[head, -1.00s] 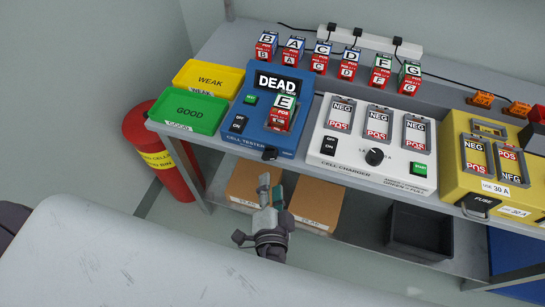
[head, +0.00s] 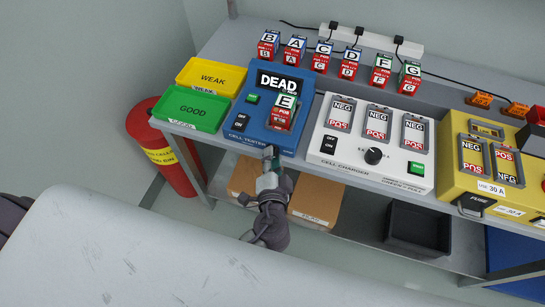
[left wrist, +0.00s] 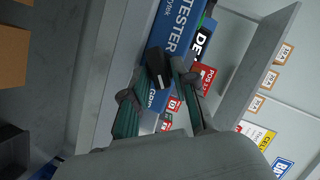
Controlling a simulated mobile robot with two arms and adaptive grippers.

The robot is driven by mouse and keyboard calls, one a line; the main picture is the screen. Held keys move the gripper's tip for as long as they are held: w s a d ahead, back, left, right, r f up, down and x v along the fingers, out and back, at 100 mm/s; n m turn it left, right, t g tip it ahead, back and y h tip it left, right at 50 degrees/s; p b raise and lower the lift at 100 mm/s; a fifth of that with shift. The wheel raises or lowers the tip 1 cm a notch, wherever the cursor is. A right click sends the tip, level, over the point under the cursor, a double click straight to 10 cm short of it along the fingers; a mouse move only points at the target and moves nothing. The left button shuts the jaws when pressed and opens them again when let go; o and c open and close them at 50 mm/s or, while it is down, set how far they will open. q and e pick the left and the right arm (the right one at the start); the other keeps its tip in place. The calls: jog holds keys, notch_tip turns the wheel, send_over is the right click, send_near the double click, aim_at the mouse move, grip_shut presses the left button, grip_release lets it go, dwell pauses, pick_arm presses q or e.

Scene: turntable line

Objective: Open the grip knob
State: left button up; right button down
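The blue cell tester (head: 246,136) stands on the bench, its display reading DEAD, with cell E (head: 283,111) seated upright in its slot. The black grip knob (left wrist: 157,66) at the tester's front edge shows in the left wrist view; in the head view my gripper hides most of it. My left gripper (head: 270,160) is at the tester's front edge. In the left wrist view its two fingers (left wrist: 158,72) stand apart, one on each side of the knob; whether they touch it is not clear. My right gripper is not in view.
The green GOOD tray (head: 190,108) and yellow WEAK tray (head: 211,77) lie left of the tester. A white cell charger (head: 345,150) and yellow fuse box (head: 466,180) stand to the right. Several cells line the back. Cardboard boxes (head: 312,203) sit below on the lower shelf.

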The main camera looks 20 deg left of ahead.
pick_arm(q)
grip_shut()
jog(key=shift+n, duration=0.3)
jog(key=n+h+p, duration=0.1)
jog(key=n, duration=0.1)
jog(key=n+h+p, duration=0.1)
jog(key=n+h, duration=0.1)
jog(key=a+n+g+h, duration=0.1)
jog(key=n+h, duration=0.1)
jog(key=n, duration=0.1)
jog(key=shift+a+r+p, duration=0.1)
jog(key=shift+r+p, duration=0.25)
jog(key=shift+p, duration=0.05)
dwell(0.4)
